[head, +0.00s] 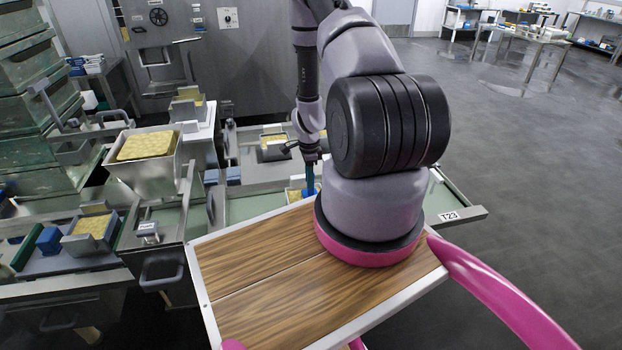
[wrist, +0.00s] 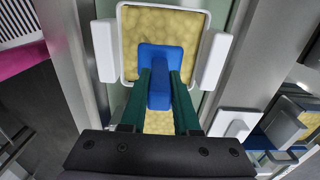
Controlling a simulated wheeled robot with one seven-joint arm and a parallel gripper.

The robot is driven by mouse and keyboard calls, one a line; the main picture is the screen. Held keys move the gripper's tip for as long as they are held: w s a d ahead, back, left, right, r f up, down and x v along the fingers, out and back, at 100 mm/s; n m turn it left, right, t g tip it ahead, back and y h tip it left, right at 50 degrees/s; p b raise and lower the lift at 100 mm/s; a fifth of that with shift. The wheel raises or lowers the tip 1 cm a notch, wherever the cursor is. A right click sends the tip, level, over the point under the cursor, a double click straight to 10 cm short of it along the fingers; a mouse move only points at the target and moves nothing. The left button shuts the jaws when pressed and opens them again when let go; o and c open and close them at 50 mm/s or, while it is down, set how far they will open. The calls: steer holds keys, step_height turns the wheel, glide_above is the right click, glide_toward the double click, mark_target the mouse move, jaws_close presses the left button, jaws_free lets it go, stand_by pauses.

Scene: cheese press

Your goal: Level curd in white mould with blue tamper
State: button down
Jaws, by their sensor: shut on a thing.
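The blue tamper (wrist: 159,54) is in the wrist view, its flat square plate over the pale yellow curd (wrist: 190,22) of the white mould (wrist: 104,50). My gripper (wrist: 160,80) has its green fingers shut on the tamper's upright handle. I cannot tell whether the plate touches the curd. In the head view my gripper (head: 311,178) points down behind the wooden top, where only a bit of the blue tamper (head: 309,193) and of the mould (head: 293,193) shows. My arm and the wooden top hide the rest.
A metal hopper of curd (head: 145,160) stands at the left. Another curd-filled mould (head: 88,228) sits at lower left, beside a blue block (head: 48,240). A further mould (head: 272,145) stands behind my gripper. Metal rails flank the white mould. Open floor (head: 510,150) lies to the right.

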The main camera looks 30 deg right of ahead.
steer(key=shift+w+a, duration=0.25)
steer(key=shift+a, duration=0.55)
steer(key=shift+w+a, duration=0.2)
steer(key=shift+a, duration=0.6)
steer(key=shift+s+d, duration=0.2)
steer(key=shift+d, duration=0.5)
steer(key=shift+s+d, duration=0.25)
steer(key=shift+d, duration=0.5)
steer(key=shift+s+d, duration=0.2)
steer(key=shift+d, duration=0.5)
steer(key=shift+w+a+f, duration=0.1)
steer(key=shift+w+a, duration=0.1)
steer(key=shift+a, duration=0.5)
steer(key=shift+w+a+r, duration=0.1)
steer(key=shift+w+a, duration=0.1)
steer(key=shift+a, duration=0.55)
steer(key=shift+w+a+f, duration=0.1)
steer(key=shift+w+a, duration=0.1)
steer(key=shift+a, duration=0.5)
steer(key=shift+s+d, duration=0.2)
steer(key=shift+d, duration=0.5)
steer(key=shift+s+d, duration=0.2)
steer(key=shift+d, duration=0.55)
steer(key=shift+s+d, duration=0.2)
steer(key=shift+d, duration=0.5)
steer(key=shift+r, duration=5.15)
steer(key=shift+a, duration=0.1)
